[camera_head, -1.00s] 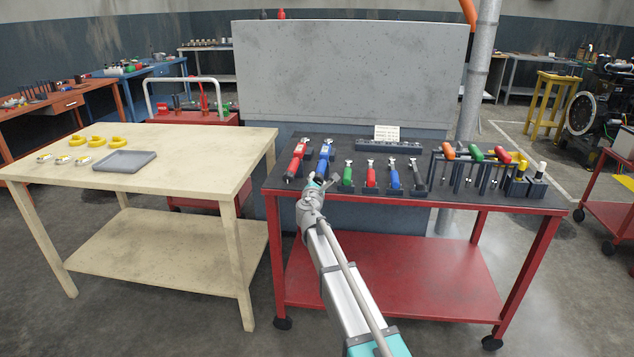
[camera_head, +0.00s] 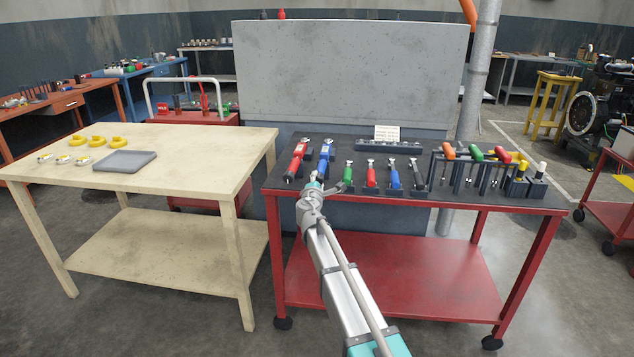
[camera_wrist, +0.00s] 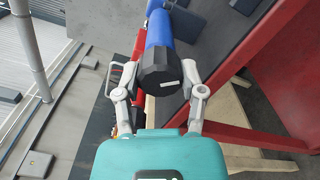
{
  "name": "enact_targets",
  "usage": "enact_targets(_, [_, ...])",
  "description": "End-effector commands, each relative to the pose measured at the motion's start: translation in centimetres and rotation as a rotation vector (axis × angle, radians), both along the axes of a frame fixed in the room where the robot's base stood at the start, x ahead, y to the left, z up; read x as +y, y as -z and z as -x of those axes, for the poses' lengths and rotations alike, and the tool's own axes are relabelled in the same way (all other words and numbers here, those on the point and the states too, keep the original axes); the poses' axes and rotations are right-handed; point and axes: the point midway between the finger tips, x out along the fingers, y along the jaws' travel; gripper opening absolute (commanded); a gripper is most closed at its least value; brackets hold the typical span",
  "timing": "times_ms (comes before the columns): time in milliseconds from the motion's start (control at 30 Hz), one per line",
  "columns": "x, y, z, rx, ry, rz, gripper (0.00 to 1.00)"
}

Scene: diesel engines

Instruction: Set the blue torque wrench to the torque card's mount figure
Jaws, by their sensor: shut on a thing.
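The blue torque wrench (camera_head: 325,157) lies on the dark top of the red cart, beside the red torque wrench (camera_head: 297,161). My gripper (camera_head: 316,186) is at its near end, at the cart's front edge. In the wrist view, my gripper (camera_wrist: 158,80) has its two fingers closed on either side of the black end knob (camera_wrist: 158,68) of the blue wrench (camera_wrist: 159,28). The torque card (camera_head: 387,133) stands at the back of the cart; its print is too small to read. Any scale on the wrench cannot be read.
Several wrenches with green, red and blue handles (camera_head: 392,178) stand close to the right of my gripper. T-handled tools hang in a rack (camera_head: 482,158) further right. A cream table (camera_head: 200,150) with a grey tray (camera_head: 125,161) stands at the left.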

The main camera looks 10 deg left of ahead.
Motion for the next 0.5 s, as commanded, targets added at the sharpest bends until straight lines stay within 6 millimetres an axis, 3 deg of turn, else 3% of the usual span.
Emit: enact_targets(500, [-0.02, -0.02, -0.11, -0.005, 0.001, -0.119, 0.04])
